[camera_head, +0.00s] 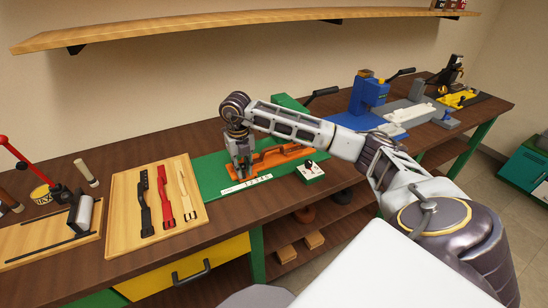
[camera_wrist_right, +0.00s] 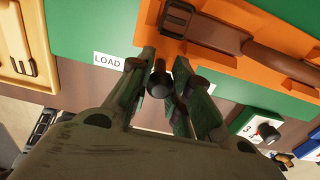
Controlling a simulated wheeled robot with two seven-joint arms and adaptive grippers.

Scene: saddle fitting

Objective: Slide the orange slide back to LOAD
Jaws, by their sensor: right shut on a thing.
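The orange slide (camera_head: 288,156) lies on the green base plate (camera_head: 208,173) at the middle of the bench, and a strap-like brown piece (camera_wrist_right: 255,52) lies on it. My right gripper (camera_head: 240,172) is down at the slide's left end. In the wrist view its fingers (camera_wrist_right: 162,85) are shut on a dark round knob (camera_wrist_right: 159,88) by the edge of the orange slide (camera_wrist_right: 200,55). The white LOAD label (camera_wrist_right: 109,60) is on the green plate just left of the fingers. The fingers hide part of the slide's end. My left gripper is not in view.
A wooden tray (camera_head: 118,225) with black, red and cream straps lies left of the plate. A small box with a dial (camera_head: 310,172) stands at the plate's front right. Blue (camera_head: 370,95) and yellow fixtures stand farther right. A wooden shelf (camera_head: 240,25) hangs above.

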